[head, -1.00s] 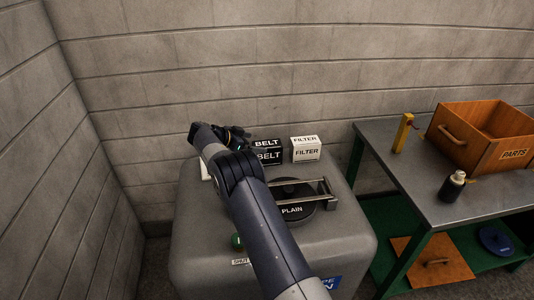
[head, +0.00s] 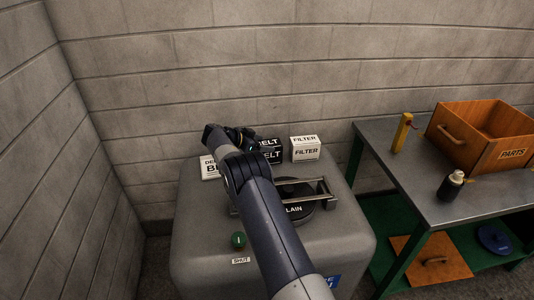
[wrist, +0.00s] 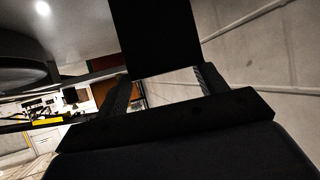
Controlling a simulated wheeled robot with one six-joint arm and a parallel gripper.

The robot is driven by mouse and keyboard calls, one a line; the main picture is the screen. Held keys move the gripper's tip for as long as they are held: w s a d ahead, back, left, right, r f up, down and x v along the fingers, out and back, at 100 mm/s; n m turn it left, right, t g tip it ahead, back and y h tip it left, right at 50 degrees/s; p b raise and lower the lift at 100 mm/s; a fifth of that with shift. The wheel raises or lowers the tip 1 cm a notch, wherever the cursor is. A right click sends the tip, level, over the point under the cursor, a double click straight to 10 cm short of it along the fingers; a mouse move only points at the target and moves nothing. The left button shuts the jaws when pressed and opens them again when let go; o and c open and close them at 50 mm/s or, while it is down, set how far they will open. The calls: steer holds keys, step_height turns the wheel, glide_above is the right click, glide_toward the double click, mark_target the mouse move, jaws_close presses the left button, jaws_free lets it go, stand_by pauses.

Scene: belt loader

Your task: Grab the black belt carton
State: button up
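The black belt carton (head: 272,156), with white "BELT" lettering, stands at the back of the grey machine top. My gripper (head: 250,137) is at its left side in the head view, with my wrist covering part of it. In the wrist view, the dark carton (wrist: 155,38) fills the top centre, in line with the space between the fingers of my gripper (wrist: 163,85). The fingers are spread apart at its near edge. Whether they touch its sides is hard to tell.
A white filter carton (head: 305,149) stands right of the black one. A white carton (head: 209,170) lies left, partly behind my arm. A round plate marked "PLAIN" (head: 298,208) and a metal handle (head: 322,188) are in front. A workbench (head: 400,170) stands right.

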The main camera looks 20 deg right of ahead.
steer(key=shift+f, duration=0.15)
steer(key=c, duration=1)
